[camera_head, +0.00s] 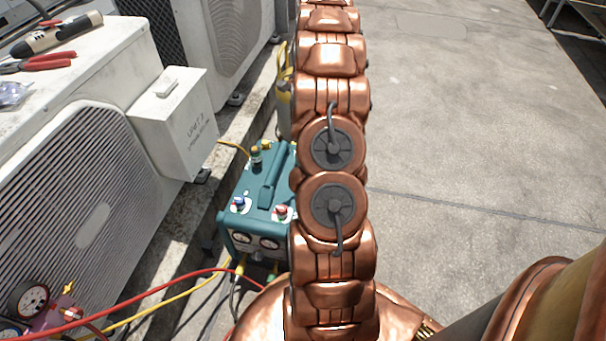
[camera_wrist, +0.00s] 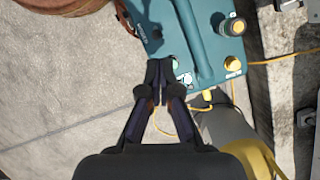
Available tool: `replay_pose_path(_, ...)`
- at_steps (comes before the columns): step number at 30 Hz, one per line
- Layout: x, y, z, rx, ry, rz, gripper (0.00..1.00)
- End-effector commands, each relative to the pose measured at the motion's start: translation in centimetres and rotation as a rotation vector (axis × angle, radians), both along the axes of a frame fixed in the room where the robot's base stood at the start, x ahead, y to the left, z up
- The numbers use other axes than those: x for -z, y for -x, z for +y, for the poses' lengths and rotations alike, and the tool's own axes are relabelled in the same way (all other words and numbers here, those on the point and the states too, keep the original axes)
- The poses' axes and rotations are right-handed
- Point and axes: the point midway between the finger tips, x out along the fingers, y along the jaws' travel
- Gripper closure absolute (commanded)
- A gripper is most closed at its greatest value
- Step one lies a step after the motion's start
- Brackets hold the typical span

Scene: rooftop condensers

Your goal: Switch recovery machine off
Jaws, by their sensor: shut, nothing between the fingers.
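The recovery machine (camera_head: 250,187) is a teal box with a raised handle, standing on the roof left of my arm in the head view. A blue knob (camera_head: 238,203) and a red knob (camera_head: 282,211) sit on its top, with gauges on the near face. In the wrist view the recovery machine (camera_wrist: 206,68) fills the upper middle. My gripper (camera_wrist: 158,68) is shut and empty, its fingertips over the machine's edge beside a small white label (camera_wrist: 186,79). Contact cannot be told. The fingers partly cover that spot, so the switch is not clearly visible. My arm hides the gripper in the head view.
White condenser units (camera_head: 75,190) line the left, with pliers (camera_head: 38,63) on top. A gauge manifold (camera_head: 45,310) is at lower left, with red and yellow hoses crossing near the machine. A grey-and-yellow cylinder (camera_wrist: 225,130) stands close by. The right-hand roof is clear.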

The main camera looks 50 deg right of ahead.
Motion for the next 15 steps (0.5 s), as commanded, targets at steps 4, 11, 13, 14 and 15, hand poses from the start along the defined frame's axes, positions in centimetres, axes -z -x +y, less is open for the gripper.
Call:
replay_pose_path(4,5.6,1.1,-3.8,0.102,-0.007,0.018,1.00)
replay_pose_path(11,9.3,2.3,-6.9,0.192,-0.013,0.033,1.00)
replay_pose_path(13,9.6,2.4,-7.2,0.202,-0.015,0.035,1.00)
replay_pose_path(14,9.7,2.5,-7.3,0.204,-0.014,0.035,1.00)
replay_pose_path(15,9.7,2.5,-7.3,0.206,-0.014,0.036,1.00)
